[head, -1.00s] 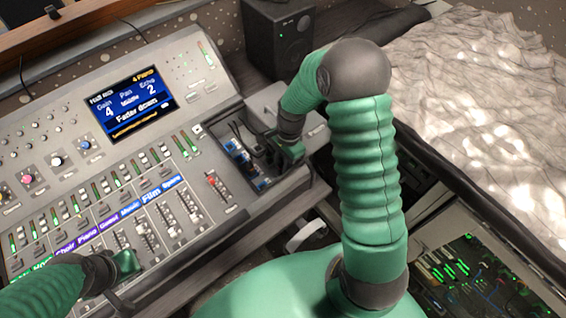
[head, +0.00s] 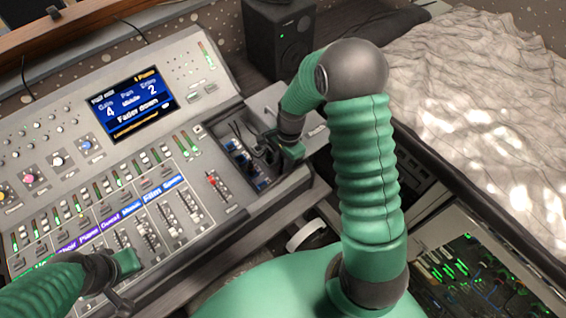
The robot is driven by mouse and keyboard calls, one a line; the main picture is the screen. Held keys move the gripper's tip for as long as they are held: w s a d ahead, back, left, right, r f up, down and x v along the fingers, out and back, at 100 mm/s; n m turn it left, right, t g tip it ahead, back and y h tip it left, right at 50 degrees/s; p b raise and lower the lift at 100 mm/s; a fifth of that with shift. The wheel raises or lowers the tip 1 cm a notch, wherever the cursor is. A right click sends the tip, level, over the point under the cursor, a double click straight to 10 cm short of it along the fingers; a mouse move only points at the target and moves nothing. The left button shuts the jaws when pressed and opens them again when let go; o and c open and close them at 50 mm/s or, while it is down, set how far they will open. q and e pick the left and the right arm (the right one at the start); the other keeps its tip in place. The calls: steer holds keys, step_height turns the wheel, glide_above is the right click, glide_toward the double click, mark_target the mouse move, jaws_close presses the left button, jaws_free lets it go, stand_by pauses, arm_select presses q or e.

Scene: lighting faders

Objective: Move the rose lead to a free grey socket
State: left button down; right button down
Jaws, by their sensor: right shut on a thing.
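My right gripper (head: 291,151) is over the right edge of a dark recess in the mixing console (head: 270,197). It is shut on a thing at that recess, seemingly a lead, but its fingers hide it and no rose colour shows. Dark leads (head: 262,150) and a row of small blue and pale sockets (head: 240,158) show in the recess, left of the gripper. I cannot tell which sockets are grey or free. My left gripper (head: 128,263) is low over the console's lower left faders, seen from behind; its jaws are not clear.
A lit screen (head: 133,103) stands above rows of faders and knobs. A red-capped fader (head: 213,184) is just left of the recess. A black speaker (head: 280,38) is behind. A white roll (head: 306,235) and a green-lit rack (head: 465,262) are near my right arm.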

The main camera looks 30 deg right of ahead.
arm_select(q)
steer(key=shift+r, duration=0.2)
steer(key=shift+r+p, duration=0.45)
steer(key=shift+p, duration=0.25)
arm_select(e)
steer(key=shift+f, duration=0.8)
stand_by(2.1)
arm_select(q)
steer(key=shift+s+r, duration=0.1)
steer(key=shift+s, duration=0.05)
arm_select(e)
steer(key=shift+s+a+f, duration=0.1)
steer(key=shift+s+f, duration=0.05)
steer(key=c, duration=1.6)
jaws_free()
steer(key=shift+c, duration=0.2)
arm_select(q)
steer(key=shift+w, duration=0.2)
arm_select(e)
steer(key=o, duration=0.5)
arm_select(q)
steer(key=shift+s, duration=0.1)
